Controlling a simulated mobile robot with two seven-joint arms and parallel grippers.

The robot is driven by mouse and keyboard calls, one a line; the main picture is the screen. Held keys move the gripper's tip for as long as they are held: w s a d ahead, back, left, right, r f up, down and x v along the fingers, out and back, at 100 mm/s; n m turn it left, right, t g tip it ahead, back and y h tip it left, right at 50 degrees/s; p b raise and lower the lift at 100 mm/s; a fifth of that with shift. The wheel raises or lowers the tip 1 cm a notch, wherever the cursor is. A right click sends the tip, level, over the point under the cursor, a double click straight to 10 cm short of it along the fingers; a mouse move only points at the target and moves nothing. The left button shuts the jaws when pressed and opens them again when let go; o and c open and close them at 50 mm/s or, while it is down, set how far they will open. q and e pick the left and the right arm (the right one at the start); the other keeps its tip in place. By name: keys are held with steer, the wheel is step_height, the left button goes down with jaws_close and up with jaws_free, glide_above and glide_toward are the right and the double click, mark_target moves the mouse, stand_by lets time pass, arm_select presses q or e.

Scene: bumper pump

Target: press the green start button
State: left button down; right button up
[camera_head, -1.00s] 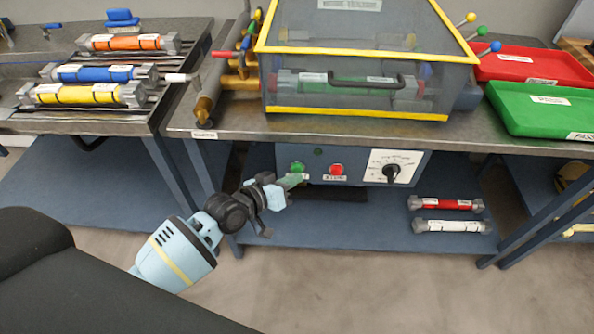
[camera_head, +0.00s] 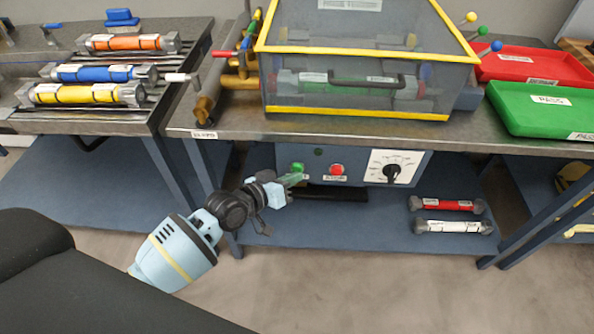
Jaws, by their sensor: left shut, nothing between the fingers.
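The green start button (camera_head: 298,168) sits at the left of the blue-grey control panel (camera_head: 350,182) under the bench top. My left gripper (camera_head: 299,178) is shut and empty, with its fingertips just below the green button. The fingertips partly overlap the label under the button. I cannot tell whether the tips touch the panel. My right gripper is not in view.
A red button (camera_head: 337,169) and a black dial (camera_head: 391,171) are on the same panel, right of the green button. A clear guard box (camera_head: 362,75) with yellow edges stands above on the bench. Red (camera_head: 447,204) and white (camera_head: 453,227) cylinders lie on the lower shelf.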

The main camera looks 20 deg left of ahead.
arm_select(q)
steer(key=shift+w, duration=0.15)
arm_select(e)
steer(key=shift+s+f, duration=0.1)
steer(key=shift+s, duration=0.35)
arm_select(q)
steer(key=shift+s+d+p, duration=0.25)
steer(key=shift+s+p, duration=0.3)
steer(key=shift+s, duration=0.3)
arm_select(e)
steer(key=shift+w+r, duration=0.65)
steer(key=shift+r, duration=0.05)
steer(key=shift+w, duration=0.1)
